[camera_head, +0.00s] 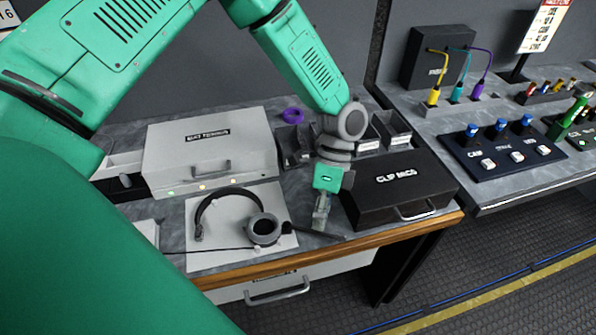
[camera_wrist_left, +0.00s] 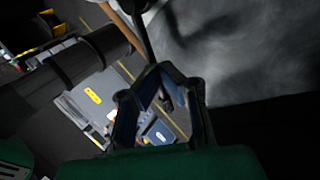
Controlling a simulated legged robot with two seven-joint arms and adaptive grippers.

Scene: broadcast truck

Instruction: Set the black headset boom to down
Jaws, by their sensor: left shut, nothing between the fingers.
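The black headset (camera_head: 208,207) lies on a pale mat (camera_head: 215,262) on the grey table, its headband arching left of a round ear cup (camera_head: 263,230). A thin dark boom (camera_head: 300,230) runs from the cup to the right, past the mat's edge and toward my left gripper. My left gripper (camera_head: 320,222) points down by the boom, right of the ear cup, shut and empty; I cannot tell whether it touches the boom. In the left wrist view its fingers (camera_wrist_left: 160,105) show, with a dark rod (camera_wrist_left: 143,35) beyond them. My right gripper is out of view.
A black CLIP MICS case (camera_head: 400,190) stands just right of the gripper. A grey case (camera_head: 207,155) stands behind the headset. A purple ring (camera_head: 293,116) and open bins (camera_head: 390,130) lie at the back. The wooden front edge (camera_head: 300,262) is close.

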